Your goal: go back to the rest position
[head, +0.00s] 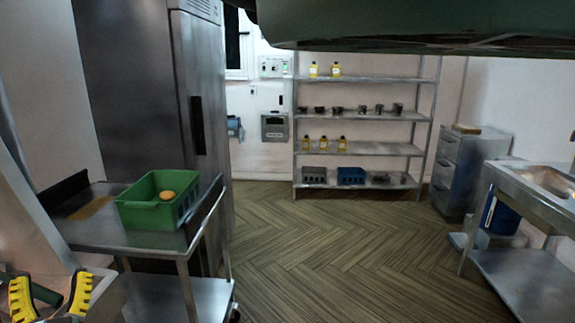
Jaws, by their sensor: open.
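My gripper (50,298) shows at the lower left corner of the head view. Its two yellow-and-black fingers are spread apart, and nothing shows between them. It is in front of and to the left of a steel cart (115,238). A green crate (150,217) stands on the cart's top, with a round orange item (167,195) in it. The gripper is apart from the crate. The rest of the arm is mostly out of view.
A tall steel fridge (135,90) stands behind the cart. A steel shelf rack (365,116) with bottles and pans is at the back wall. A drawer cabinet (458,170) and a sink table (540,205) are at the right. The wooden floor (330,250) between is clear.

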